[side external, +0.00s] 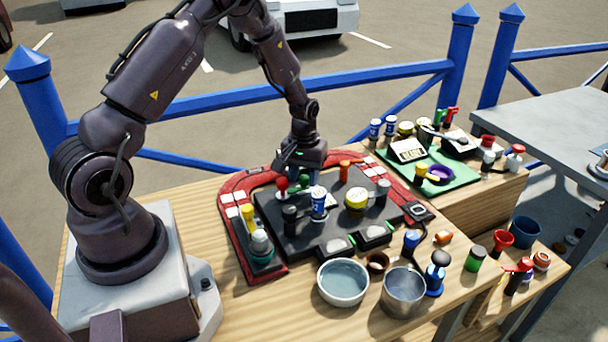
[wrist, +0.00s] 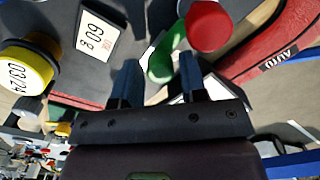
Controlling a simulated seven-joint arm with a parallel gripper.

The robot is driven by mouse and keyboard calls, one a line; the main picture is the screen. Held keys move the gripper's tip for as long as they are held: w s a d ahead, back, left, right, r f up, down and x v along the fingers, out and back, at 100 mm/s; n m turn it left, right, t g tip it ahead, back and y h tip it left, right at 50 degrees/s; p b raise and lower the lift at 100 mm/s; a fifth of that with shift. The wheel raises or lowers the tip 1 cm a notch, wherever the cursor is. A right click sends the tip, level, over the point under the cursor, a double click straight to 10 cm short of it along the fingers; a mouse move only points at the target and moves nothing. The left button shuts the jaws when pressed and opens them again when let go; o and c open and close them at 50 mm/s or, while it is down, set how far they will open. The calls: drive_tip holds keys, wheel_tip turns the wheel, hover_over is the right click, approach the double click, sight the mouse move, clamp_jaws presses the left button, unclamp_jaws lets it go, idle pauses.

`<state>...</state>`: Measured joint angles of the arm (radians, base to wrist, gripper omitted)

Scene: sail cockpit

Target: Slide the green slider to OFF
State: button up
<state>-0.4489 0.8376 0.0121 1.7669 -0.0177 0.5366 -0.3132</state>
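The green slider (wrist: 168,50) has a rounded green knob. In the wrist view it sits between and just beyond my fingertips, closer to the right finger. My gripper (wrist: 158,66) is open, with a blue finger on each side and visible gaps to the knob. In the side view my gripper (side external: 301,184) is low over the back left of the dark panel (side external: 330,240), and the green knob (side external: 304,179) shows small beside its fingers. I cannot read any OFF mark or the slider's position.
A red knob (wrist: 208,26) stands right beside the green one. The red border (wrist: 275,48) carries an AUTO label. Bowls (side external: 343,283) are in front.

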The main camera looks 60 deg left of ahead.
clamp_jaws()
drive_tip(key=shift+w, duration=1.55)
drive_tip(key=shift+o, duration=1.8)
unclamp_jaws()
wheel_tip(320, 180, up, 13)
